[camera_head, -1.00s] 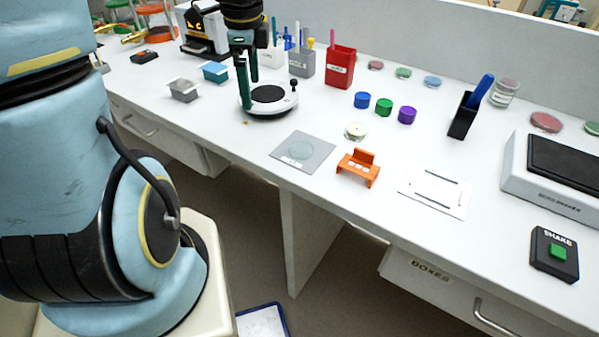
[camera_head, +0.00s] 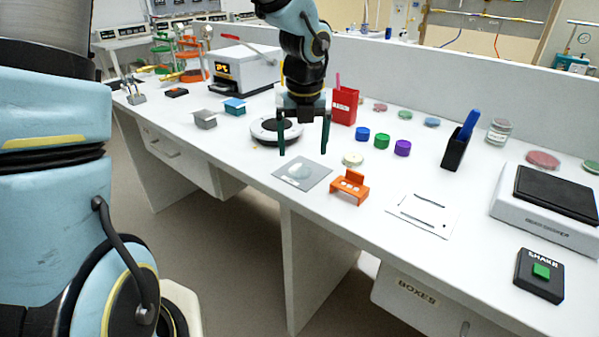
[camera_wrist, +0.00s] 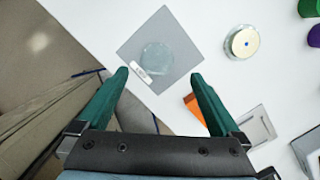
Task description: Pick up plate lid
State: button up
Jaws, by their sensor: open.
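The plate lid looks like a clear round disc (camera_head: 299,171) on a grey square mat (camera_head: 316,181) near the bench's front edge. In the wrist view the clear disc (camera_wrist: 157,57) lies on the grey mat (camera_wrist: 184,42), beside a small white label. I cannot tell the lid from a dish beneath it. My gripper (camera_head: 303,153) is open and empty, fingers pointing down above the bench by the mat's far side. In the wrist view its green fingertips (camera_wrist: 160,75) are spread wide, with the disc showing between and beyond them.
A pale round dish (camera_head: 352,160) and an orange stand (camera_head: 349,188) are right of the mat. A round black-topped device (camera_head: 262,131) stands behind left. Blue, green and purple caps (camera_head: 402,148) and a red holder (camera_head: 343,106) are farther back. White bench shows between them.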

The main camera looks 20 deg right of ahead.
aim_at(300, 170)
jog(key=shift+w+a+f, duration=0.1)
jog(key=shift+w+f, duration=0.15)
jog(key=shift+f, duration=1.1)
jog(key=shift+w+f, duration=0.2)
jog(key=shift+f, duration=1.15)
jog(key=shift+c, duration=0.2)
jog(key=c, duration=1.3)
